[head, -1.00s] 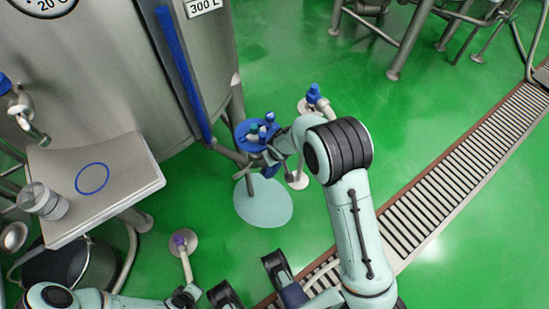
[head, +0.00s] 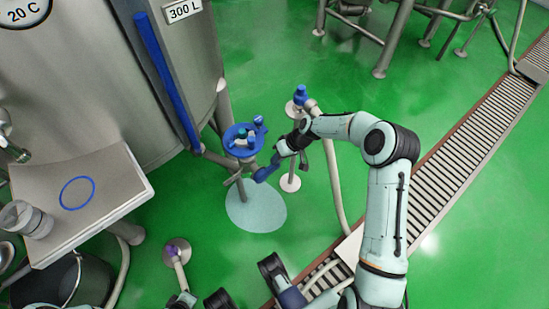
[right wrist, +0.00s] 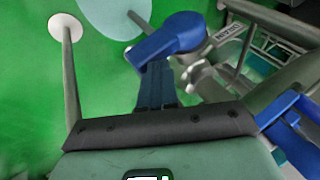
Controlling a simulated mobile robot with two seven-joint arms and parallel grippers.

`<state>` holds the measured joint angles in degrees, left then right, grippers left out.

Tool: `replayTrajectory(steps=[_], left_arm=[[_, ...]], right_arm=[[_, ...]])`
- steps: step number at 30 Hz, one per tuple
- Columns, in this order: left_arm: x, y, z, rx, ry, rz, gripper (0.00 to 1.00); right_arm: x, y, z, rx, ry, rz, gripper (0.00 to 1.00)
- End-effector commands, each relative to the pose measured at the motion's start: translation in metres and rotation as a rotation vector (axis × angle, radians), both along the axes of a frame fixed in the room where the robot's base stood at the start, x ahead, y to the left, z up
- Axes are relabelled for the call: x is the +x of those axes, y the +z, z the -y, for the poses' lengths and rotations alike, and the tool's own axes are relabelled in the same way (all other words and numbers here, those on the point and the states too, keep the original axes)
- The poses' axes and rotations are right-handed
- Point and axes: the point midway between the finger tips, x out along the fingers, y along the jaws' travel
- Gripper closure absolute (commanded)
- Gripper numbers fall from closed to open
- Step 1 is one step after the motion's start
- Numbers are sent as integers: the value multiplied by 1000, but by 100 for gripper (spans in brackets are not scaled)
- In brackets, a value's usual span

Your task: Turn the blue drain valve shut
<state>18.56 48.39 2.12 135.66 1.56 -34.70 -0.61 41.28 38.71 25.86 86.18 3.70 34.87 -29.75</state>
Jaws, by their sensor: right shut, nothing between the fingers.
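The blue drain valve handle (head: 265,173) sticks out at the end of a steel outlet pipe low on the tank, below a round blue tray, in the head view. In the right wrist view the blue handle (right wrist: 172,38) lies just beyond the fingertips, beside a steel valve body with a label. My right gripper (head: 280,156) is beside the handle, to its upper right, with its fingers shut and empty. Its blue fingers (right wrist: 155,85) point at the handle in the right wrist view. I cannot tell whether they touch it.
The round blue tray (head: 231,134) holding small items stands above the valve. A pale puddle (head: 255,208) lies below on the green floor. A post with a blue top (head: 301,95) stands just behind my right gripper. The big steel tank (head: 110,90) is at left.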

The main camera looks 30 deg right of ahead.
Motion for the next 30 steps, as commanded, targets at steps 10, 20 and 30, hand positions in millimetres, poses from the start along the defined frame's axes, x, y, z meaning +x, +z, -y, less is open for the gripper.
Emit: replayTrajectory(steps=[10, 20, 30], left_arm=[[-3, -4, -1, 0, 1, -11, 100], [-4, -5, -1, 0, 1, -13, 100], [-6, 0, 1, -4, -2, -17, 100]], right_arm=[[1, -9, 6, 7, 1, -2, 100], [0, -10, 7, 6, 1, -3, 100], [1, -5, 5, 5, 2, -2, 100]])
